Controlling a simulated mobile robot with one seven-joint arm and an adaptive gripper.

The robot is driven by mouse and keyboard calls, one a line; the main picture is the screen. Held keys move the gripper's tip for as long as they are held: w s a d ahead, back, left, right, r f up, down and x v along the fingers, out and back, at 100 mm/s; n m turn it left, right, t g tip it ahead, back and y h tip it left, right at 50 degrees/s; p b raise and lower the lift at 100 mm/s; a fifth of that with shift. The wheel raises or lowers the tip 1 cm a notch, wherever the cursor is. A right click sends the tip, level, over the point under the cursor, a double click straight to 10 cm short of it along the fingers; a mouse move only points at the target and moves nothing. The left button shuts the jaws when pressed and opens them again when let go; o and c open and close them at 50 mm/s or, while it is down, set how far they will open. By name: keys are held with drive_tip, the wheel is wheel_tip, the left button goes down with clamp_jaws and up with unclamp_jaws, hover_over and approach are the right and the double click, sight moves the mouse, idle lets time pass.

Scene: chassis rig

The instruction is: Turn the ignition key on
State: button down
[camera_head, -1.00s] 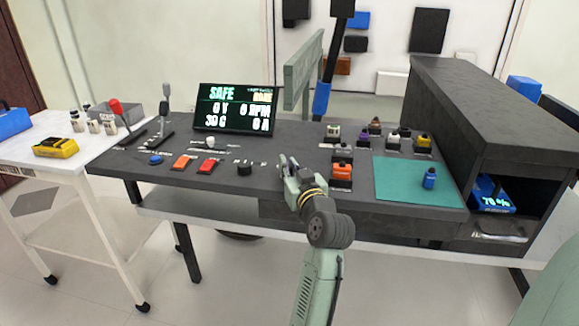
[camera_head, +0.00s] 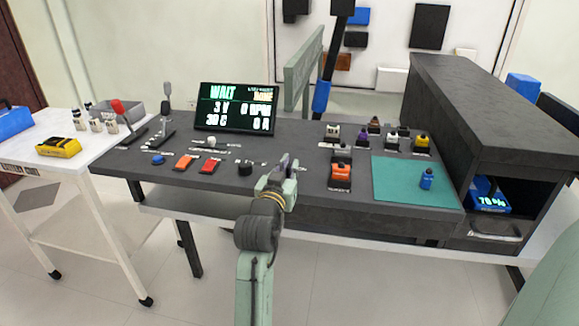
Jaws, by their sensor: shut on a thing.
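My gripper (camera_head: 286,163) is over the front middle of the dark console (camera_head: 225,179), to the right of a round black knob (camera_head: 245,168). Its fingers are closed together at the panel surface. The ignition key is hidden between and behind the fingers, so its angle cannot be seen. The display screen (camera_head: 236,107) at the back of the console reads WAIT, with 3 V, 0 RPM, 30 C and 0 A.
Orange (camera_head: 185,162) and red (camera_head: 209,166) switches and a blue button (camera_head: 158,160) lie left of the knob. Levers stand at the far left. Several small bottles and a teal mat (camera_head: 398,186) are on the right. A dark shelf box (camera_head: 500,110) rises at the right edge.

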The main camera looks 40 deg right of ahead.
drive_tip(key=m+g+b, duration=0.1)
drive_tip(key=g+h+b, duration=0.1)
drive_tip(key=m+g+h+b, duration=0.1)
drive_tip(key=shift+w+a+f+m, duration=0.1)
drive_tip(key=shift+w+f+m, duration=0.05)
drive_tip(key=shift+f+m, duration=0.15)
drive_tip(key=m+g+b, duration=0.1)
drive_tip(key=g, duration=0.1)
drive_tip(key=m+g+h+b, duration=0.1)
drive_tip(key=g+b, duration=0.1)
drive_tip(key=shift+r+m, duration=0.2)
drive_tip(key=shift+m, duration=0.1)
drive_tip(key=shift+g, duration=0.5)
drive_tip(key=c, duration=1.7)
unclamp_jaws()
drive_tip(key=shift+o, duration=0.2)
drive_tip(key=shift+r, duration=0.1)
drive_tip(key=s+a, duration=0.2)
drive_tip(key=a, duration=0.9)
drive_tip(key=shift+s+a, duration=0.15)
drive_tip(key=shift+a, duration=0.15)
